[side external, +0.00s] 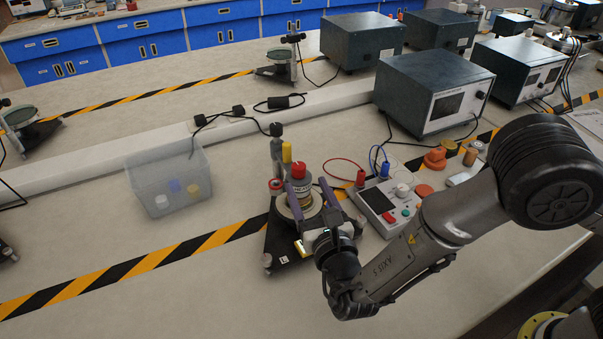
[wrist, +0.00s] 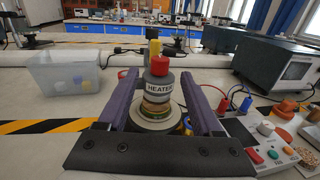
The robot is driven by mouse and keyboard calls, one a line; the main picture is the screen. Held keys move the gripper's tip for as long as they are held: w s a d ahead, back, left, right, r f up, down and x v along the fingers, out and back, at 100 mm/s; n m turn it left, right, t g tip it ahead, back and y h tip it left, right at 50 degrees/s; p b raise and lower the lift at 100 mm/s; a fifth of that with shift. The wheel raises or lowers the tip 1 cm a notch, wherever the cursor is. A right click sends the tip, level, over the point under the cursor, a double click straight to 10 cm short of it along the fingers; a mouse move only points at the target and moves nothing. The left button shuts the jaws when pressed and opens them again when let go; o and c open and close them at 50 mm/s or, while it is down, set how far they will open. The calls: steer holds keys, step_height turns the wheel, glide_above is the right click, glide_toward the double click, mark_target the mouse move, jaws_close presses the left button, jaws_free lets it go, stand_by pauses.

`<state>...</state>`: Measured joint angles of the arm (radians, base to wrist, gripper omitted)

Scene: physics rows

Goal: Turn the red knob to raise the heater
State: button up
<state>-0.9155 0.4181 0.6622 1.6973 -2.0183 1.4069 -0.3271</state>
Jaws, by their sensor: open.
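The heater (side external: 299,185) is a grey cylinder with a red top and a "HEATER" label, upright on a round plate of a dark stand (side external: 283,250). It also shows in the wrist view (wrist: 158,86). A red knob (side external: 276,184) sits at the left side of the stand; in the wrist view the red knob (wrist: 122,74) is partly hidden behind my left finger. My gripper (side external: 309,190) is open, its purple fingers on either side of the heater in the wrist view (wrist: 159,78). I cannot tell whether they touch it.
A translucent bin (side external: 160,180) with small coloured pieces stands left. A control box (side external: 385,207) with wires is close on the right; dark instrument boxes (side external: 432,90) stand behind. The bench at front left is clear.

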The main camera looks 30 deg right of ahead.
steer(key=s+a, duration=0.1)
steer(key=s, duration=0.5)
steer(key=shift+s, duration=0.3)
